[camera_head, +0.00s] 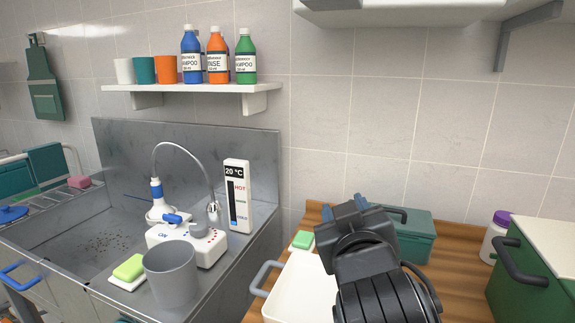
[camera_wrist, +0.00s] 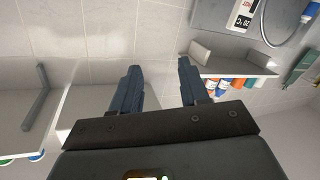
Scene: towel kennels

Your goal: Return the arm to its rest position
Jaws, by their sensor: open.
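My gripper (camera_wrist: 158,88) is open in the wrist view, with its two dark blue fingers apart and nothing between them. The tiled wall shows upside down beyond the fingers. In the head view my arm rises from the bottom right, with the gripper (camera_head: 345,212) at its upper end, above the wooden counter (camera_head: 455,270). It hides part of a white basin (camera_head: 290,292) and part of a teal box (camera_head: 415,232) behind it.
A steel sink unit (camera_head: 100,160) stands at left, with a grey cup (camera_head: 172,275), green soap (camera_head: 129,267) and a thermometer display (camera_head: 238,195). A shelf (camera_head: 200,97) holds bottles and cups. A green crate (camera_head: 520,285) stands at right.

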